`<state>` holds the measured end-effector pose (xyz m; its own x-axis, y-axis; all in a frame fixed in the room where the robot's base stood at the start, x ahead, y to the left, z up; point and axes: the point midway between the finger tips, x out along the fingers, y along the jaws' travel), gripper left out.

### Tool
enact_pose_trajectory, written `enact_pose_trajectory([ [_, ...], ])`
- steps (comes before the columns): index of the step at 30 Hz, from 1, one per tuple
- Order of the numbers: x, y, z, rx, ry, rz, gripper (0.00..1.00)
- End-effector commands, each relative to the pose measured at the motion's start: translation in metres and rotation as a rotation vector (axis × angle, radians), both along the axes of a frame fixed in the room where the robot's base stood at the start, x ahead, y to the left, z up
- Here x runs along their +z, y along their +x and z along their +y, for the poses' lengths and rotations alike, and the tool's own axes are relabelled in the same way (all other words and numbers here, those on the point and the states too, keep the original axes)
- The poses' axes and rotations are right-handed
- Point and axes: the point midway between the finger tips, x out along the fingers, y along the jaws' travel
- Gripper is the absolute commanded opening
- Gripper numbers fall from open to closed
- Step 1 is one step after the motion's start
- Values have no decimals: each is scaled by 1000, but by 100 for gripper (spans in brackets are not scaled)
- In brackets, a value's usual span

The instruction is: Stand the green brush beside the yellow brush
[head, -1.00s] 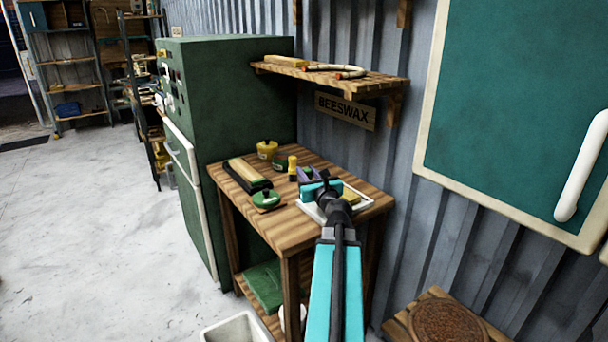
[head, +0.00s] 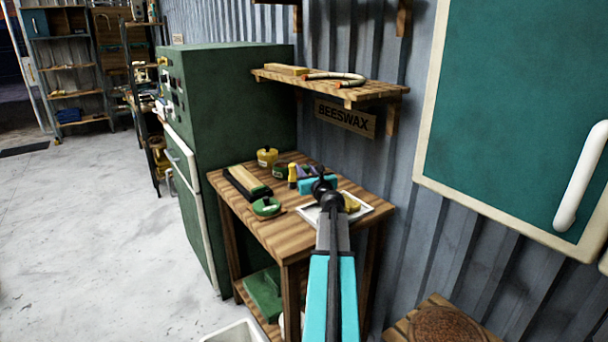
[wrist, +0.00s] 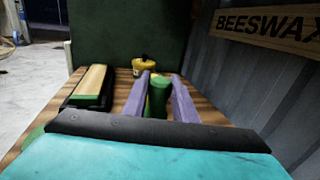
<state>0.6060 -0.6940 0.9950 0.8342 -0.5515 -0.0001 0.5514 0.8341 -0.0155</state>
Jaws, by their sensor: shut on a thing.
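In the wrist view my gripper (wrist: 160,92) is shut on the green brush (wrist: 157,95), which shows as an upright green cylinder between the fingers. The green brush's lower end is hidden, so I cannot tell whether it touches the table.
A shelf (head: 335,84) hangs above. The table's front left is bare.

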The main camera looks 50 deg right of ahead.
Motion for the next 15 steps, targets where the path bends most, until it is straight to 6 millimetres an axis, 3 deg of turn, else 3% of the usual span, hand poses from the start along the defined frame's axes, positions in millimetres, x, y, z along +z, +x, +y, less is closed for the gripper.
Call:
enact_pose_trajectory([
  [6,-2,17,-19,1,-1,1,0],
  [15,-3,24,-26,1,-1,-1,0],
])
